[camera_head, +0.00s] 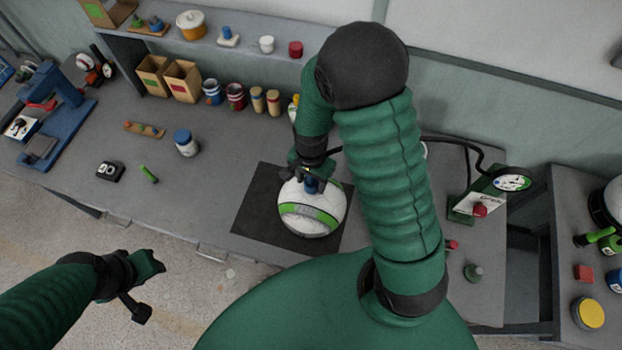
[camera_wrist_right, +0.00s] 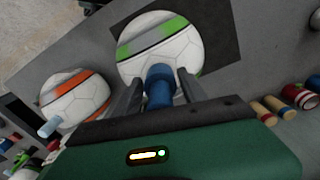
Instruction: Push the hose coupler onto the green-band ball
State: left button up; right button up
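The green-band ball (camera_head: 312,222) is white with a green and grey band and sits on a dark mat (camera_head: 262,215). My right gripper (camera_head: 312,178) is directly above its top. In the right wrist view its fingers are shut around the blue hose coupler (camera_wrist_right: 158,88). The coupler's lower end meets the top of the ball (camera_wrist_right: 160,48) in this view; how firmly it is seated I cannot tell. The black hose (camera_head: 470,147) runs behind my right arm to a pressure gauge (camera_head: 512,180). My left gripper (camera_head: 146,284) is open and empty, off the table's front edge.
An orange-band ball (camera_wrist_right: 78,98) with a light blue piece on it lies beside the green-band ball, hidden by my arm in the head view. Cans, jars and boxes (camera_head: 182,80) line the back. A blue press (camera_head: 55,105) stands far left. The table's left middle is mostly clear.

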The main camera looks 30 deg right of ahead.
jog(key=shift+o, duration=1.4)
jog(key=shift+r, duration=0.1)
jog(key=shift+r, duration=0.4)
notch_tip(320, 180, up, 16)
jog(key=b, duration=0.2)
jog(key=shift+f, duration=0.1)
